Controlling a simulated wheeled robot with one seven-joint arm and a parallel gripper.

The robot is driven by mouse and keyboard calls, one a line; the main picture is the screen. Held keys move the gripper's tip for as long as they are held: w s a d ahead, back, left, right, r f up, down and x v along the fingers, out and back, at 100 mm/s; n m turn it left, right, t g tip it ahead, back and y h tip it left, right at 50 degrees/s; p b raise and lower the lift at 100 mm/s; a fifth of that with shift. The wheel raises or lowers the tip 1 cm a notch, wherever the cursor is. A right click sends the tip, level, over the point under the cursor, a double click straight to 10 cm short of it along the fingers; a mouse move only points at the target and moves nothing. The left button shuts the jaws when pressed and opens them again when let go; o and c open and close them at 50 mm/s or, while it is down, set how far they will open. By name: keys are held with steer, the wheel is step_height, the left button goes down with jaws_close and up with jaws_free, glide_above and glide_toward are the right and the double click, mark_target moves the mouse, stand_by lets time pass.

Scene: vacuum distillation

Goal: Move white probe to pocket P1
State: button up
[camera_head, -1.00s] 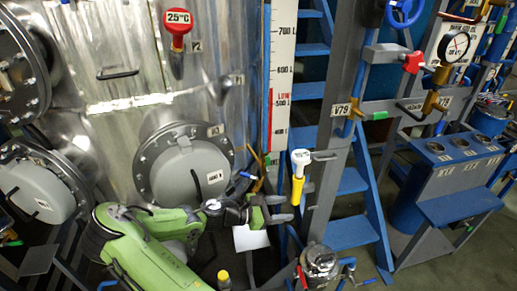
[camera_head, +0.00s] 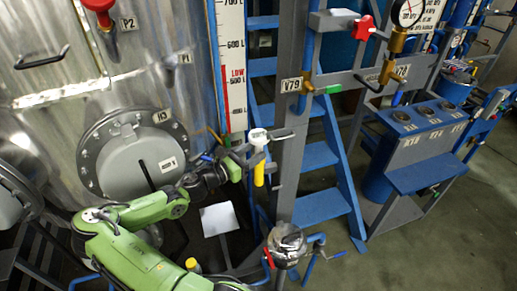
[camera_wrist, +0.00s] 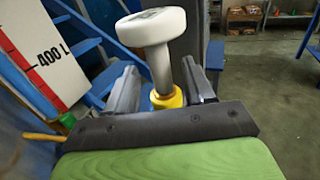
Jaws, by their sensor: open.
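The white probe (camera_head: 258,137) stands upright with a white round head and stem above a yellow holder (camera_head: 259,172), beside a grey post. My gripper (camera_head: 252,158) is at the probe's height with its fingers apart. In the wrist view the probe's head and stem (camera_wrist: 160,45) rise between the open fingers of my gripper (camera_wrist: 163,88), with the yellow collar (camera_wrist: 167,98) just below. I cannot tell whether either finger touches it.
A level scale (camera_head: 233,80) stands between tank and probe. Blue stairs (camera_head: 320,157) are behind the post.

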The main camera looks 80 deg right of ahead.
mark_target(251, 140)
steer(key=shift+s+d+r, duration=0.1)
steer(key=shift+s+d, duration=0.3)
steer(key=shift+d, duration=0.15)
jaws_close()
stand_by(0.5)
steer(key=shift+r+p, duration=2.55)
steer(key=shift+p, duration=0.3)
steer(key=shift+r+p, duration=2.55)
steer(key=shift+p, duration=0.05)
